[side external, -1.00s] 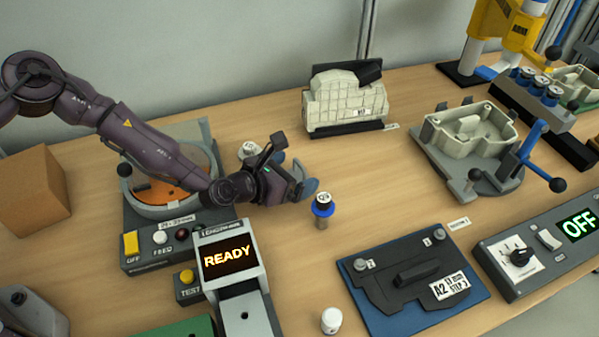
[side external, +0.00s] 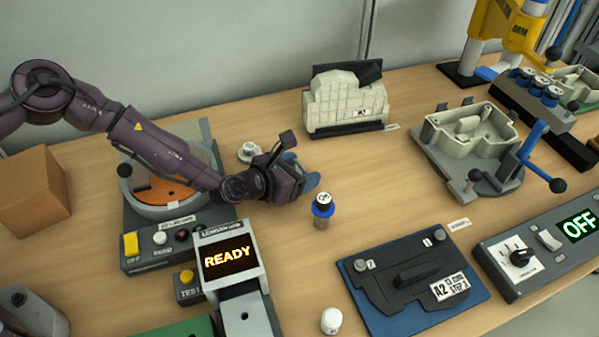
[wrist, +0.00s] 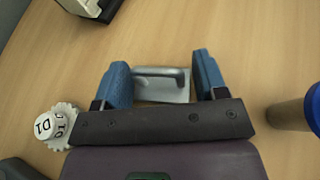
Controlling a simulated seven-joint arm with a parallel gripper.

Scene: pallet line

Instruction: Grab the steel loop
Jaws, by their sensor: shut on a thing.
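The steel loop (wrist: 163,84), a grey metal handle shape with a flat plate, lies between my blue fingers in the wrist view. My gripper (wrist: 162,78) is shut on it, with one finger at each end of the loop. In the side view my gripper (side external: 306,172) is low over the wooden table, left of the blue-collared bottle. The loop is hidden behind the gripper there.
A white toothed knob (wrist: 48,128) stands close left of my gripper, also in the side view (side external: 247,153). The blue-collared bottle (side external: 323,211) is close on the right. A grey dial fixture stands under my forearm.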

